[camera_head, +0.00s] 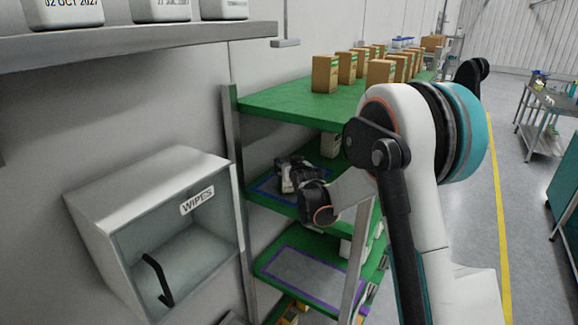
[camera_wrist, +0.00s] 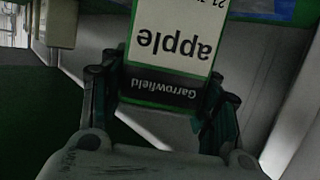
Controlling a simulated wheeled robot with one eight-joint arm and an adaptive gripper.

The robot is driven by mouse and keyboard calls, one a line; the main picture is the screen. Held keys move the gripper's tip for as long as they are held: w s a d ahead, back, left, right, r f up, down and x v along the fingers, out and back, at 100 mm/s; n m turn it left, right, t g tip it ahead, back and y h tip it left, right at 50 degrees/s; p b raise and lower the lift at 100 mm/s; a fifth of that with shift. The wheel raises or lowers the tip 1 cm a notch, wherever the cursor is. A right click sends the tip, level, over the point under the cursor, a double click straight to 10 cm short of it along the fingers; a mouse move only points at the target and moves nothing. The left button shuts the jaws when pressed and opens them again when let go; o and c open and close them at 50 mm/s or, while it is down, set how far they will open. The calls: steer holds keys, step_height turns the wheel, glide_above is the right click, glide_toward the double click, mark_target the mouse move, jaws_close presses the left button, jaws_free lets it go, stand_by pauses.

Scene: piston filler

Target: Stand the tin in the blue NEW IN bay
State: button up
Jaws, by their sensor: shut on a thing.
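My gripper (camera_head: 297,174) reaches into the green shelf rack at its second level. It is shut on a tin (camera_wrist: 176,45), which shows large between the fingers (camera_wrist: 163,92) in the wrist view. The tin has a pale label reading "apple" and a dark band reading "Garrowfield", both upside down in that picture. In the head view the gripper hides most or all of the tin. The blue-outlined bay (camera_head: 263,187) is on this same level, partly covered by the gripper. I cannot tell whether the tin touches the shelf.
Another pale container (camera_head: 331,145) stands behind on the same level. The top shelf (camera_head: 285,100) carries several cardboard boxes (camera_head: 325,74) close above my arm. A lower shelf has a purple-edged bay (camera_head: 300,277). A WIPES box (camera_head: 160,225) is at left.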

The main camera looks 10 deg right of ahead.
steer(key=shift+f, duration=0.15)
steer(key=o, duration=1.5)
steer(key=s+r+g, duration=0.1)
steer(key=s+r, duration=0.2)
steer(key=s, duration=0.8)
steer(key=s+r+g, duration=0.2)
steer(key=s+r, duration=0.1)
steer(key=s, duration=0.8)
steer(key=s+r+g, duration=0.1)
steer(key=s+r, duration=0.2)
steer(key=s, duration=0.8)
steer(key=s+f+g, duration=0.1)
steer(key=s, duration=0.5)
steer(key=s+f+g, duration=0.1)
steer(key=s+f, duration=0.1)
steer(key=s, duration=0.5)
steer(key=s+f+g, duration=0.1)
steer(key=s+f, duration=0.1)
steer(key=s, duration=0.4)
steer(key=shift+s+g, duration=0.15)
steer(key=shift+g, duration=0.15)
